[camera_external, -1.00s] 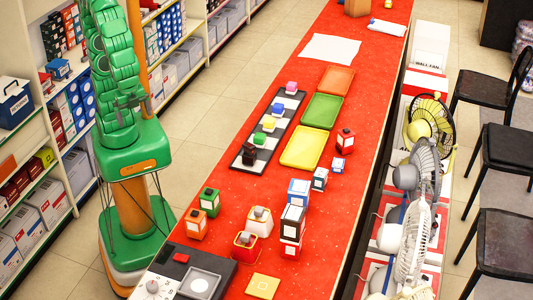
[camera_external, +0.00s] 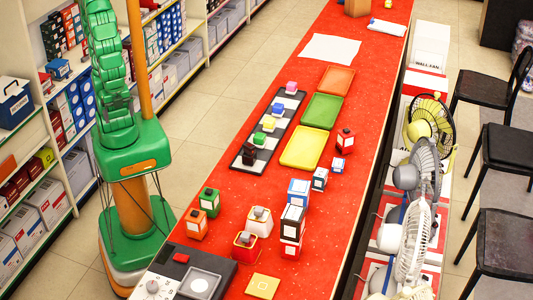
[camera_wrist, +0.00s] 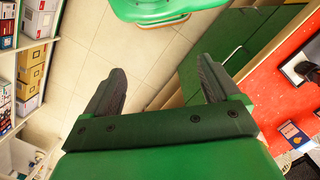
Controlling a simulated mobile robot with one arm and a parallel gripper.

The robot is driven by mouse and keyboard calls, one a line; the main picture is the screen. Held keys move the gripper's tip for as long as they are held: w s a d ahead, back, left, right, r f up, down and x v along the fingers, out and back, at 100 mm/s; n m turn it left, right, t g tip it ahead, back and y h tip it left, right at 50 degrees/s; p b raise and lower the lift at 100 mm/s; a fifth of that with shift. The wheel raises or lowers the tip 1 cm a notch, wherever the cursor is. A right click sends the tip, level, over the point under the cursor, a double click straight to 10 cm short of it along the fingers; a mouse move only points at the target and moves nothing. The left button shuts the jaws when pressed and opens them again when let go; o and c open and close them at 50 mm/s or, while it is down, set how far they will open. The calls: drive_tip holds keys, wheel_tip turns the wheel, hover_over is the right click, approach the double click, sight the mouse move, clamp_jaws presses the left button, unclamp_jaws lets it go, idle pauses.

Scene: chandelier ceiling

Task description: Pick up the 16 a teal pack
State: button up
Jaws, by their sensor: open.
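I cannot pick out a pack that is clearly teal or marked 16 A in either view. A blue-and-white box (camera_external: 298,192) and a smaller blue-and-white pack (camera_external: 320,179) stand on the red counter in the external view; their labels are too small to read. In the wrist view, a small blue and orange pack (camera_wrist: 294,133) lies on the red surface at the right. My gripper (camera_wrist: 161,66) is open and empty, above the tiled floor and well left of that pack. It is not clearly visible in the external view.
The red counter (camera_external: 235,200) carries a yellow tray (camera_external: 303,147), a green tray (camera_external: 322,111), an orange tray (camera_external: 337,80) and a dark display strip (camera_external: 251,162). Several small boxes stand near its front. Fans (camera_external: 424,170) line its right side; shelves (camera_external: 40,190) stand left.

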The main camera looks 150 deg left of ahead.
drive_tip(key=w+a+f+n+t+y, duration=0.1)
drive_tip(key=w+a+f+n+t, duration=0.2)
drive_tip(key=w+a, duration=1)
drive_tip(key=w+a+f+n+t+y, duration=0.15)
drive_tip(key=w+a+f+t, duration=0.3)
drive_tip(key=w+a, duration=0.85)
drive_tip(key=n+t+y, duration=0.4)
drive_tip(key=y, duration=0.2)
approach(318, 171)
drive_tip(key=shift+w+a+f, duration=0.15)
drive_tip(key=shift+w+f, duration=0.3)
drive_tip(key=shift+w, duration=0.15)
drive_tip(key=shift+w+a+f, duration=0.15)
drive_tip(key=shift+w+f, duration=0.25)
drive_tip(key=shift+w, duration=0.2)
drive_tip(key=shift+w+a+y, duration=0.15)
drive_tip(key=shift+a+y, duration=0.1)
drive_tip(key=shift+a, duration=0.05)
drive_tip(key=shift+x, duration=1.1)
drive_tip(key=shift+t, duration=0.25)
drive_tip(key=shift+s+a+x, duration=0.1)
drive_tip(key=shift+x, duration=1.3)
drive_tip(key=shift+s+a+x, duration=0.1)
drive_tip(key=shift+x, duration=1.35)
